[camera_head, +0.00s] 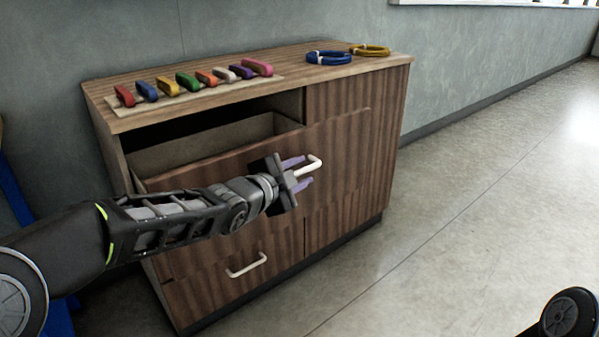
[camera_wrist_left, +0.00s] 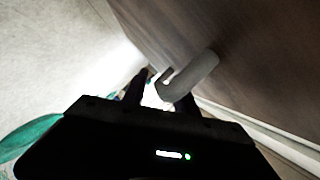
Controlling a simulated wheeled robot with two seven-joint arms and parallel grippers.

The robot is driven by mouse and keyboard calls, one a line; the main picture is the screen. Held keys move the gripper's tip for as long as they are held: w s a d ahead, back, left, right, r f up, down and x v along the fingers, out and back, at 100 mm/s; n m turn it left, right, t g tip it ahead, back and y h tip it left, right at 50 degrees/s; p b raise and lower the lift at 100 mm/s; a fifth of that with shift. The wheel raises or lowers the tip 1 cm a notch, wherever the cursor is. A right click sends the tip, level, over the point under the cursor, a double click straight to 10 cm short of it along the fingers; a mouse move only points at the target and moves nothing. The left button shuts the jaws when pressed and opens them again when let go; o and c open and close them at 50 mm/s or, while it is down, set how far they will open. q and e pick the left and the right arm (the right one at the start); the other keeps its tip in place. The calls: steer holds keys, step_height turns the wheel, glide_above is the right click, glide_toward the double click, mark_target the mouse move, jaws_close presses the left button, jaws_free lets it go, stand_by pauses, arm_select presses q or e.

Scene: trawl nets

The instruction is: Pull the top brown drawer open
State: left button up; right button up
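The top brown drawer (camera_head: 232,163) of the wooden cabinet stands pulled out, with its interior showing behind the front in the head view. Its white bar handle (camera_head: 314,164) is on the drawer front; it also shows in the left wrist view (camera_wrist_left: 192,76). My left gripper (camera_head: 306,170) is at this handle, its purple fingers apart, one above and one below the bar. Whether a finger touches the bar I cannot tell. In the wrist view the fingers are dark and partly hidden. My right gripper is not in view.
A lower drawer with a white handle (camera_head: 247,265) is shut. On the cabinet top (camera_head: 290,77) lie several coloured pieces in a row, a blue ring coil (camera_head: 328,58) and a yellow one (camera_head: 370,50).

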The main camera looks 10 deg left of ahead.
arm_select(q)
steer(key=p+v, duration=0.2)
steer(key=v, duration=0.5)
steer(key=shift+s+a, duration=0.15)
steer(key=shift+s, duration=0.2)
